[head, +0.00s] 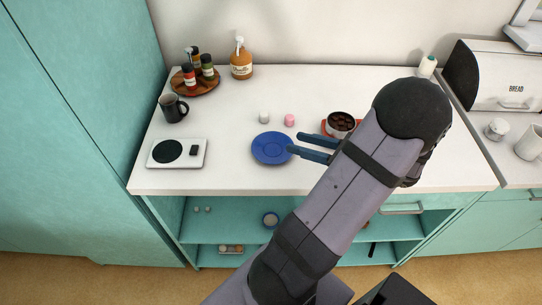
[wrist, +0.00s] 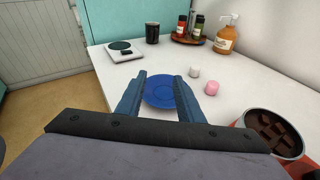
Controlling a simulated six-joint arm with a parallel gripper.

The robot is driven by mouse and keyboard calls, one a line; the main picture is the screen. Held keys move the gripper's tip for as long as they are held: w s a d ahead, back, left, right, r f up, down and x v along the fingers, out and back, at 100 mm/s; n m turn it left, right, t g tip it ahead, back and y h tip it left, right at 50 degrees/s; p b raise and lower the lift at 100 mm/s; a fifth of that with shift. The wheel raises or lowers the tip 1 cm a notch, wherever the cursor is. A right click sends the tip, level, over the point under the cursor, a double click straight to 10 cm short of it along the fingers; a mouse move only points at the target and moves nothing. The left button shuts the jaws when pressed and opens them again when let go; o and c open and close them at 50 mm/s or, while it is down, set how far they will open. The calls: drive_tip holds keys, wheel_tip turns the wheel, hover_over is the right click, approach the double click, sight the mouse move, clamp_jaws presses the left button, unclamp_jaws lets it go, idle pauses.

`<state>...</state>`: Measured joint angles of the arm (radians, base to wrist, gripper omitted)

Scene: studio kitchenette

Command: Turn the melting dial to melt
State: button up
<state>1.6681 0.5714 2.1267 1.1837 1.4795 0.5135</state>
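My gripper (head: 295,143) is open and empty, its two blue fingers apart and pointing left above the counter near the blue plate. The fingers also show in the wrist view (wrist: 161,78), with the plate between and beyond them. A pot of dark chocolate pieces (head: 341,121) sits in a red base (head: 325,126), just beyond my gripper and partly behind my arm. The pot (wrist: 273,131) and its red base (wrist: 300,165) are at the lower right of the wrist view, to the right of my fingers. I cannot make out the melting dial or its setting in either view.
The blue plate (head: 272,148) lies on the white counter (head: 225,110). A white marshmallow-like piece (head: 264,117) and a pink one (head: 289,120) lie behind it. At left are a white unit with a black disc (head: 190,158), a dark mug (head: 173,108), a spice tray (head: 205,87) and a pump bottle (head: 241,64).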

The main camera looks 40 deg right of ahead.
drive_tip(key=w+a+n+g+y, duration=0.1)
drive_tip(key=a, duration=0.1)
drive_tip(key=w+a+f+n+g+y, duration=0.1)
drive_tip(key=a, duration=0.2)
drive_tip(key=w+a+n+g+y, duration=0.1)
drive_tip(key=a+n, duration=0.1)
drive_tip(key=shift+a+f, duration=0.15)
drive_tip(key=shift+f, duration=0.15)
drive_tip(key=shift+w+a+f+n+g+y, duration=0.2)
drive_tip(key=shift+a+n+g+y, duration=0.25)
drive_tip(key=shift+a, duration=0.2)
